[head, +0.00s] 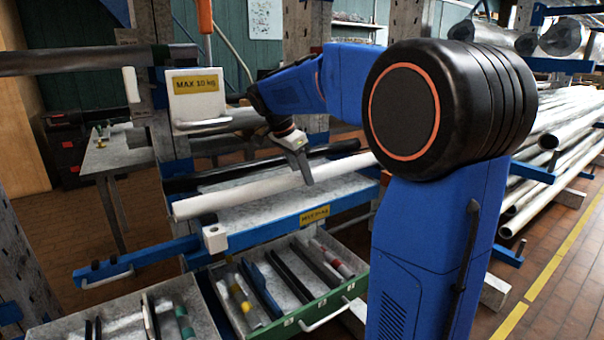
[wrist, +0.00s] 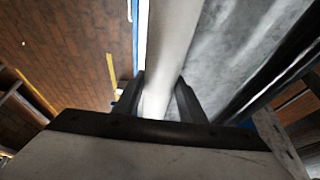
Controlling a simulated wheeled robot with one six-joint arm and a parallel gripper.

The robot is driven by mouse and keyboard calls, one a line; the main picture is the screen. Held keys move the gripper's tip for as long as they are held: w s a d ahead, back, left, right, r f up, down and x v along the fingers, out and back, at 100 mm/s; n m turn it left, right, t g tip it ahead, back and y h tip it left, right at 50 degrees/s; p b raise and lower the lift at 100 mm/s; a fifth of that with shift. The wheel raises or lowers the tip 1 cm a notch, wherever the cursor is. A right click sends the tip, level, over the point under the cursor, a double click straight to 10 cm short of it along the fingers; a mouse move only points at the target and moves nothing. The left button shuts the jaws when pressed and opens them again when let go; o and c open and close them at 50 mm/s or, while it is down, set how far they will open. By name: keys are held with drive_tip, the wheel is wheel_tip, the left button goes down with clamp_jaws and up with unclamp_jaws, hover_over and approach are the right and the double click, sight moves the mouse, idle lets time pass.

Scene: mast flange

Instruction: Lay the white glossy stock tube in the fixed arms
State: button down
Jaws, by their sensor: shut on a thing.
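The white glossy tube (head: 240,194) lies roughly level over a grey shelf (head: 262,220) with a blue front edge in the head view. My gripper (head: 302,172) reaches down from above and is shut on the tube right of its middle. In the wrist view the white tube (wrist: 170,50) runs between the two fingers (wrist: 160,100). I cannot tell whether the tube touches the shelf. Which parts are the fixed arms is not clear.
A black tube (head: 215,178) lies behind the white one; it also shows in the wrist view (wrist: 275,75). A grey bar (head: 70,60) extends at upper left. An open green-fronted drawer (head: 310,318) sits below. Several metal pipes (head: 550,135) are racked at right.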

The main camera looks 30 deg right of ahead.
drive_tip(key=c, duration=1)
unclamp_jaws()
drive_tip(key=shift+c, duration=0.2)
drive_tip(key=shift+r, duration=0.1)
drive_tip(key=v, duration=1.7)
drive_tip(key=shift+a, duration=0.1)
drive_tip(key=s+a+f+n+t+y, duration=0.2)
drive_tip(key=s+a+f+n, duration=0.2)
drive_tip(key=s+f+n, duration=0.4)
drive_tip(key=s+a+f+n+t+y, duration=0.2)
drive_tip(key=s+f+n, duration=0.7)
drive_tip(key=s+f, duration=1.2)
drive_tip(key=shift+s+a+n+t, duration=0.3)
drive_tip(key=shift+s+a, duration=0.15)
drive_tip(key=shift+a, duration=0.7)
